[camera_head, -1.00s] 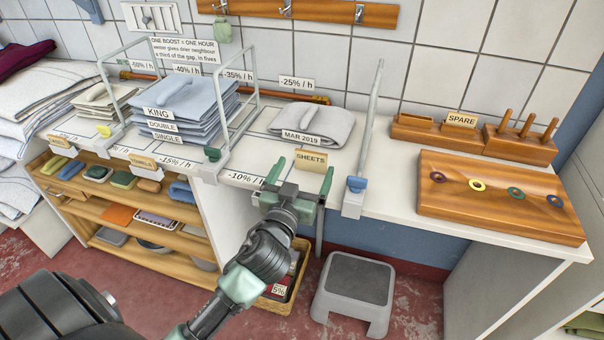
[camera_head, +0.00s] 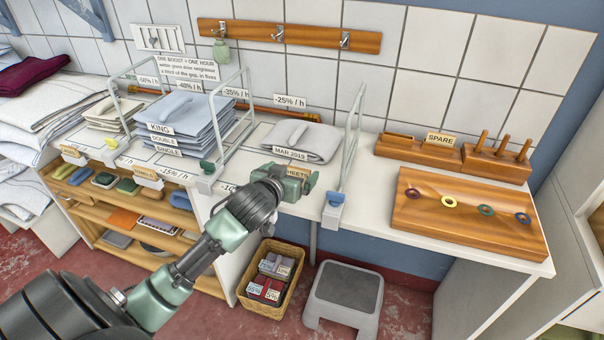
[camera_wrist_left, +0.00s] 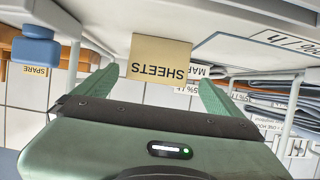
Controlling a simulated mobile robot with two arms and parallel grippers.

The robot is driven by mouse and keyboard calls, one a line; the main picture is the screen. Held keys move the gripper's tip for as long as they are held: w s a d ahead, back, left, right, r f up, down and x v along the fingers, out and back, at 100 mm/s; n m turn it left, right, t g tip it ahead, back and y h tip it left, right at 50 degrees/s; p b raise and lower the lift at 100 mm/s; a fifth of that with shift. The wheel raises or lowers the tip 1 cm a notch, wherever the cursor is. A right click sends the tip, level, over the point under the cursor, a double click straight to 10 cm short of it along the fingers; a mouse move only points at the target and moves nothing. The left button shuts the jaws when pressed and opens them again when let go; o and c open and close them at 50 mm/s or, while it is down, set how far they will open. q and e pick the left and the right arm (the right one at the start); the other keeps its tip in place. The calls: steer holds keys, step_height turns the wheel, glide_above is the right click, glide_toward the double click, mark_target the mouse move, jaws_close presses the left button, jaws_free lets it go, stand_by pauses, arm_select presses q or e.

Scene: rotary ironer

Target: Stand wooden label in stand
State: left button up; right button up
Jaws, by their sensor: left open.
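The wooden label marked SHEETS (camera_head: 299,171) is at the counter's front edge, partly hidden behind my left gripper (camera_head: 301,181) in the head view. In the left wrist view the label (camera_wrist_left: 160,58) appears upside down, between the two spread green fingers of my left gripper (camera_wrist_left: 155,88). The gripper is open; I see no finger closed on the label. What supports the label is hidden. A wooden block (camera_head: 408,151) at the back right holds a label marked SPARE (camera_head: 440,139). My right gripper is not in view.
Wire frames (camera_head: 347,160) rise beside the folded grey cloth (camera_head: 303,142) and blue stack (camera_head: 190,115). A wooden board with coloured rings (camera_head: 470,228) lies at right. A basket (camera_head: 262,309) and grey step stool (camera_head: 345,290) stand on the floor below.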

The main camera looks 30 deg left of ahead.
mark_target(297, 169)
arm_select(q)
steer(key=shift+x, duration=0.9)
steer(key=x, duration=0.3)
steer(key=shift+w+d+p, duration=0.2)
steer(key=shift+w+p, duration=0.05)
steer(key=shift+p, duration=0.15)
steer(key=shift+w+f, duration=0.1)
steer(key=shift+w, duration=0.1)
steer(key=shift+a, duration=0.1)
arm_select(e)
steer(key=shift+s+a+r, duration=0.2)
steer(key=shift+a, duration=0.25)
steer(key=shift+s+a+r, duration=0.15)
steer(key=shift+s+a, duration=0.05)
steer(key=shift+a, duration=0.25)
arm_select(q)
steer(key=shift+c, duration=0.9)
steer(key=c, duration=1.4)
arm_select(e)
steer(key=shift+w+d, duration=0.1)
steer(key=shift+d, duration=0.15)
arm_select(q)
steer(key=shift+o, duration=0.2)
